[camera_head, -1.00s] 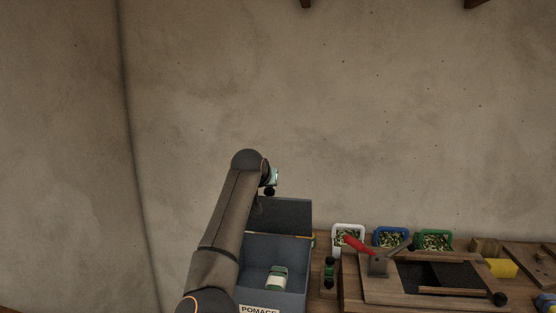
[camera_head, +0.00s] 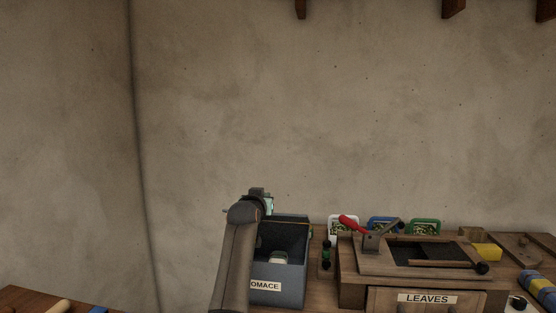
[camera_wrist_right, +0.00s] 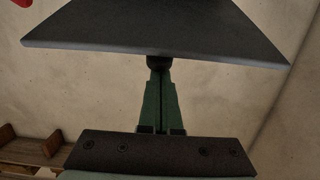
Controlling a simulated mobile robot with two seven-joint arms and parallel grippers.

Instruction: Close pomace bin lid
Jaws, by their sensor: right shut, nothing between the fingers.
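The pomace bin (camera_head: 278,297) is a dark grey box with a white label, standing left of the wooden press. Its lid (camera_head: 290,218) is dark and raised at the back, so the inside is open to view; its exact tilt is hard to tell. A white and green object (camera_head: 279,257) lies in the bin. In the right wrist view the lid shows as a dark panel (camera_wrist_right: 160,35) across the top. My right gripper (camera_wrist_right: 160,68) is shut and empty, its tips at the panel's near edge; contact is unclear. In the head view my arm hides its fingers. My left gripper is out of view.
The wooden press (camera_head: 375,268) with a red handle stands right of the bin, above a drawer labelled LEAVES (camera_head: 427,299). A small dark green item (camera_head: 326,256) stands between them. White, blue and green crates (camera_head: 425,228) are behind. A yellow block (camera_head: 487,251) lies right.

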